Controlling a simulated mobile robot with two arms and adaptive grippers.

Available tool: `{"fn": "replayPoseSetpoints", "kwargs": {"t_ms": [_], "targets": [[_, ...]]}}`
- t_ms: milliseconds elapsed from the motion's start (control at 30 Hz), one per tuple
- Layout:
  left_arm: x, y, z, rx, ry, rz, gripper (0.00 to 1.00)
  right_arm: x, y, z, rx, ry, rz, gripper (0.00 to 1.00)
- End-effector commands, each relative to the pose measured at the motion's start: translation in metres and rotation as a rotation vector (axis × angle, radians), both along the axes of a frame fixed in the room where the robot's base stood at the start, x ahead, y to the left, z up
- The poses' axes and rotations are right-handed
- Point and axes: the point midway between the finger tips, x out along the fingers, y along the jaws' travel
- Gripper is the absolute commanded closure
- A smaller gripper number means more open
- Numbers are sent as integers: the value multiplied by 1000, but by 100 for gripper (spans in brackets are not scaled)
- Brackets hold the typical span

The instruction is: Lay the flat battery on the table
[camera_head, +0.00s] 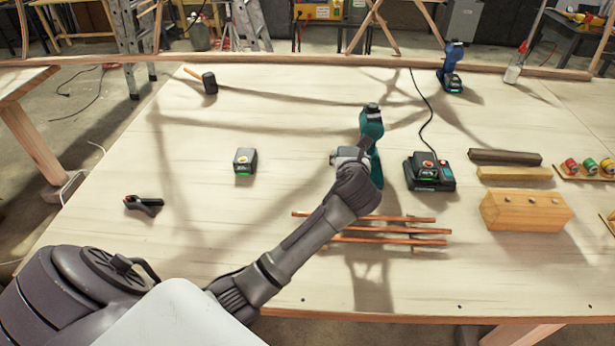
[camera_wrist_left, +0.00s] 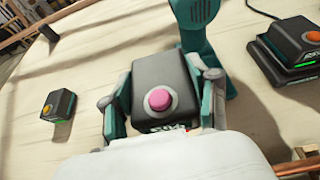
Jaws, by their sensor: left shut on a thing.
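The flat battery (camera_wrist_left: 150,78) is a black block with a pink button and a small red light, seen in the left wrist view. My left gripper (camera_wrist_left: 163,112) is shut on it, one finger on each side. In the head view my left gripper (camera_head: 350,155) is beside the teal drill (camera_head: 372,125), and the arm hides the battery. The drill's handle (camera_wrist_left: 195,45) shows just behind the battery; I cannot tell whether they touch. The table (camera_head: 280,120) lies below. My right gripper is out of view.
A battery with an orange button (camera_head: 245,160) sits left of my gripper. A charger (camera_head: 430,172) holding another stands right. A mallet (camera_head: 209,83) lies at back left. The table's left middle has free room.

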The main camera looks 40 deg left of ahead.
Motion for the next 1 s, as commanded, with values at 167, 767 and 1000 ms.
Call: {"fn": "replayPoseSetpoints", "kwargs": {"t_ms": [167,767,1000], "targets": [[-13,43,-24,4,2,3,91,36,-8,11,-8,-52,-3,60],[-23,84,-85,-1,0,0,91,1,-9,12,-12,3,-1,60],[-23,84,-91,1,-3,-1,91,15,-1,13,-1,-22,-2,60]]}}
